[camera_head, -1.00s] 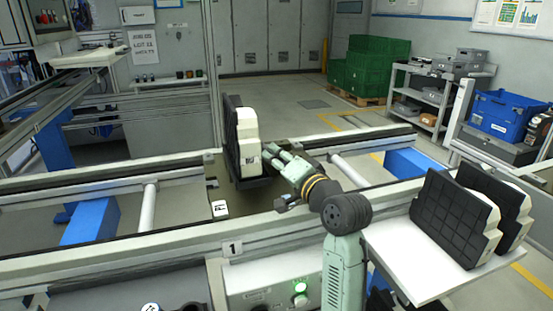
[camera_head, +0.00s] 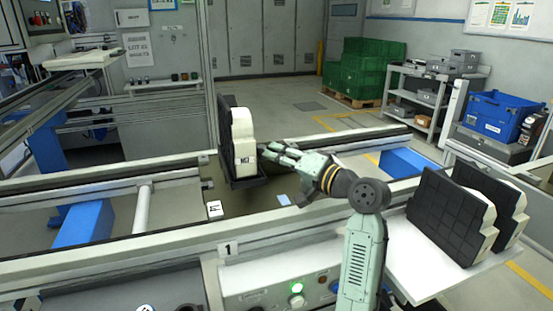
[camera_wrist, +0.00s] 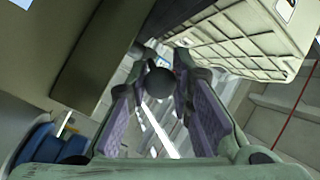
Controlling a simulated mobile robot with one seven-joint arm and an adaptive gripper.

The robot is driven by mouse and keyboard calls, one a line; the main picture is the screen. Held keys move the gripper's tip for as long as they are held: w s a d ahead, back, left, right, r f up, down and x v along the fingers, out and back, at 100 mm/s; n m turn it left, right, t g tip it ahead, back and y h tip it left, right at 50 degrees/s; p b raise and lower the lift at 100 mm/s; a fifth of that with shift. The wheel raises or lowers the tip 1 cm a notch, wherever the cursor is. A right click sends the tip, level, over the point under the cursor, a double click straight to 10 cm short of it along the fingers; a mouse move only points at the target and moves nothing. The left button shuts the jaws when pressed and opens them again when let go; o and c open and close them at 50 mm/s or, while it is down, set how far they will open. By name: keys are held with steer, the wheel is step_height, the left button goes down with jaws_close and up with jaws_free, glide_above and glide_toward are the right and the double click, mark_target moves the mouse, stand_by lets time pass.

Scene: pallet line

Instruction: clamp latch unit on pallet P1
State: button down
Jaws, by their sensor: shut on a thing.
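The unit (camera_head: 240,140), a cream-white casing with a dark ribbed back panel, stands upright on the pallet (camera_head: 222,215) on the line. A small white label (camera_head: 215,208) lies on the pallet. My gripper (camera_head: 270,152) is at the right side of the unit. In the wrist view its two purple-padded fingers (camera_wrist: 162,95) are closed on a dark round knob (camera_wrist: 160,83), and the unit's cream casing (camera_wrist: 245,40) lies above right of them. The knob's stem and its link to the pallet are hidden.
Two similar units (camera_head: 450,215) stand on a white shelf (camera_head: 410,265) at the right. The front rail (camera_head: 140,250) carries a plate marked 1 (camera_head: 228,248). A control box with a lit green button (camera_head: 297,288) is below. A blue bin (camera_head: 495,115) is at the far right.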

steer(key=c, duration=1.4)
jaws_free()
steer(key=v, duration=1.2)
